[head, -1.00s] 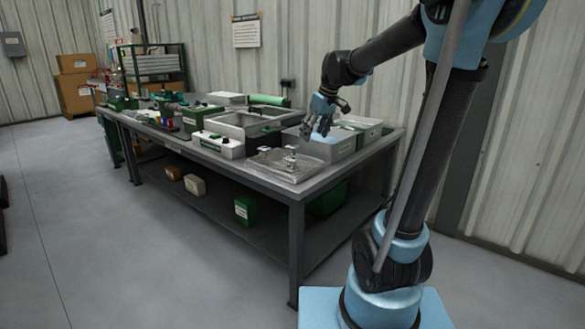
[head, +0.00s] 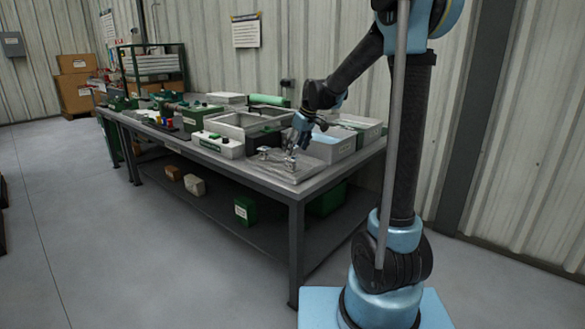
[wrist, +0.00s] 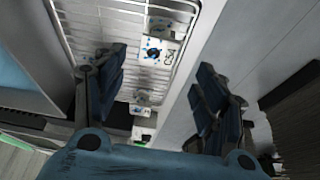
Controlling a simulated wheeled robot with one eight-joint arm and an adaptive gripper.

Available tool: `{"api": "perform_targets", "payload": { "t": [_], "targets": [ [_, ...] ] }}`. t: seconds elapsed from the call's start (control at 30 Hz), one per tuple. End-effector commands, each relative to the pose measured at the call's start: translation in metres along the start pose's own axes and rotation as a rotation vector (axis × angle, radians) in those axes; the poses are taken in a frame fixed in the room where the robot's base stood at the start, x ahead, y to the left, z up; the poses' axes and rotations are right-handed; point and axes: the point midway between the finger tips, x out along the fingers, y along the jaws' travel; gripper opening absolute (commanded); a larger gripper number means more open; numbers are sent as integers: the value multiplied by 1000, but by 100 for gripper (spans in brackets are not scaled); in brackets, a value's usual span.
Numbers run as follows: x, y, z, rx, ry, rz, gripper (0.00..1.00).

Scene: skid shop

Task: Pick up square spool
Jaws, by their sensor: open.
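A white square part with blue marks and a printed label (wrist: 148,67), likely the square spool, sits on a wire-mesh tray (wrist: 85,22) in the wrist view. Similar small pieces stand near it, one above and others below in the picture. In the head view the tray (head: 300,178) lies at the near end of the workbench, its small parts too small to identify. My gripper (wrist: 163,68) is open, with fingers left and right of the part in the picture and nothing held. In the head view my gripper (head: 294,146) is low over the tray.
A white-and-green box (head: 218,147) and a large grey open bin (head: 232,131) stand to the left. The workbench (head: 270,185) has its front edge close to the tray. Floor in front is clear.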

Motion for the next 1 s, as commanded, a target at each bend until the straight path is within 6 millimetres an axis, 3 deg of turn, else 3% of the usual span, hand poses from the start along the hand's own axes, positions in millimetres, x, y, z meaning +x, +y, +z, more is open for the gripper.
{"api": "perform_targets", "payload": {
  "t": [0.1, 0.37, 0.7, 1.0],
  "targets": [
    [14, 0, 0, 0, 0, 0, 65],
    [28, 1, 1, 1, 0, 0, 65],
    [67, 5, 4, 1, 0, 0, 65],
    [72, 5, 5, 1, 0, 0, 65]
  ]
}}
